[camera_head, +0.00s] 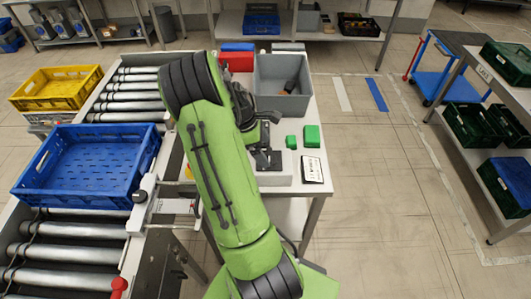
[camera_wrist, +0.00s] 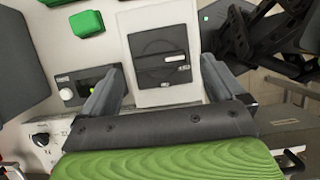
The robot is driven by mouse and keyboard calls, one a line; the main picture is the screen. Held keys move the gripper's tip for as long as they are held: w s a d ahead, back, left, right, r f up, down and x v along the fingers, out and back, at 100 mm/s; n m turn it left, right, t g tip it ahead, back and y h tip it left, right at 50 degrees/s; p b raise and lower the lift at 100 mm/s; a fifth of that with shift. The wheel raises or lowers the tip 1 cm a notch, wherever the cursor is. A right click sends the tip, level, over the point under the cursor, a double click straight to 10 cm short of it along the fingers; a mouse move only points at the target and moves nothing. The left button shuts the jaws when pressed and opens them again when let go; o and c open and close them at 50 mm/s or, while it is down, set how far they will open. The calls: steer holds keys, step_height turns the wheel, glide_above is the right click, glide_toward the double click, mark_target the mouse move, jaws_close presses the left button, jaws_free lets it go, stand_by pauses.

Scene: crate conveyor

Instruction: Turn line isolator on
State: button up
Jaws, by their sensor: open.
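The line isolator (camera_wrist: 160,55) shows in the wrist view as a dark rotary switch on a white plate. Its handle bears a pale mark towards the right, and small labels sit near its rim, too small to read. My gripper (camera_wrist: 160,88) is open, its two grey fingers apart on either side of the plate's lower part. Nothing is between the fingers, and the handle lies beyond them in the picture. I cannot tell how far the fingers are from the plate. In the head view my green arm hides much of this area.
Green blocks (camera_head: 311,136), a card (camera_head: 315,170) and a grey bin (camera_head: 282,100) share the table. A blue crate (camera_head: 85,195) stands on the roller conveyor.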

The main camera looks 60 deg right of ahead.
steer(key=shift+x, duration=1.15)
steer(key=c, duration=1)
steer(key=shift+c, duration=0.2)
